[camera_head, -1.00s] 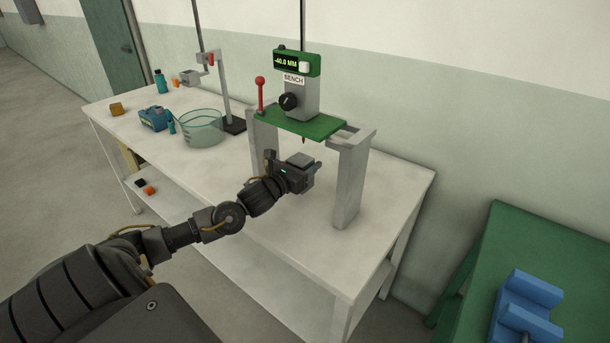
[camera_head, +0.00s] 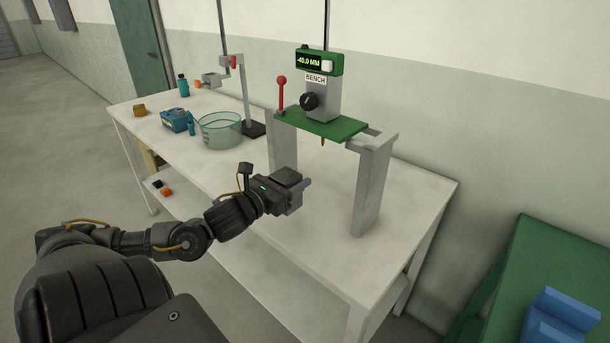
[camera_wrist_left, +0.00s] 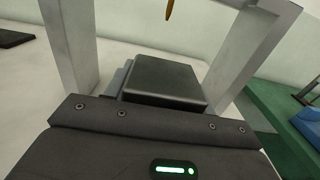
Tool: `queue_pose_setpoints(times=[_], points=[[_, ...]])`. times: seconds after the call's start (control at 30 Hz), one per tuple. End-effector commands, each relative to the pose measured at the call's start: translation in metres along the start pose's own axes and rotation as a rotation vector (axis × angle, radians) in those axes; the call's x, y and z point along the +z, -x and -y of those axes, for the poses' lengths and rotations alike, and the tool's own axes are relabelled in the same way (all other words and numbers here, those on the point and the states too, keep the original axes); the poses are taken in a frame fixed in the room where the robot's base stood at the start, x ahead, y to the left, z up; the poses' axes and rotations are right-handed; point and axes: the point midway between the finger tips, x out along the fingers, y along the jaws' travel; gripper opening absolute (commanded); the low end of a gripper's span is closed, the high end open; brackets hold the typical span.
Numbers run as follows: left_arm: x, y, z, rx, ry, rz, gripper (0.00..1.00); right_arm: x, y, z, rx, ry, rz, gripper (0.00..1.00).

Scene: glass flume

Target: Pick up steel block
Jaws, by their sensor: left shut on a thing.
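The steel block (camera_wrist_left: 165,80) is a dark grey, flat-topped block at the centre of the left wrist view. My left gripper (camera_head: 294,192) is shut on it, just in front of the grey-legged bench frame (camera_head: 372,185). In the head view the block's top (camera_head: 286,176) shows as a dark square at the end of the gripper. The fingers are mostly hidden in the wrist view. My right gripper is in neither view.
The frame carries a green plate (camera_head: 320,124) with a red-knobbed lever (camera_head: 281,90) and a pointed tip (camera_head: 323,141) below it. A glass bowl (camera_head: 218,131), stand (camera_head: 246,95) and blue box (camera_head: 174,121) stand farther back on the white table (camera_head: 220,172). The table's front right is clear.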

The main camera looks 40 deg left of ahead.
Motion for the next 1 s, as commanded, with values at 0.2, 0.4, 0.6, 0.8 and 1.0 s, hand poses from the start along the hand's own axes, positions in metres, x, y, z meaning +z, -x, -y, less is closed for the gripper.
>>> queue_pose_setpoints(times=[0.2,0.4,0.6,0.8,1.0], points=[[0.001,0.032,0.0,-0.001,0.003,0.003,0.0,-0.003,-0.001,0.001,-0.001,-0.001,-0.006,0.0],[0.003,0.053,0.0,-0.001,0.003,0.005,0.0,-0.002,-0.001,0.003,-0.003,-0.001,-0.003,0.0],[0.003,0.067,0.0,0.0,0.002,0.006,0.0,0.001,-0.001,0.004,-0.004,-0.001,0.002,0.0],[0.003,0.071,0.0,0.0,0.0,0.008,0.0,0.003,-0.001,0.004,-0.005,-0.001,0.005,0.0],[-0.001,0.072,0.002,-0.005,0.001,0.009,0.0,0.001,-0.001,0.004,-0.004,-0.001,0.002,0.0]])
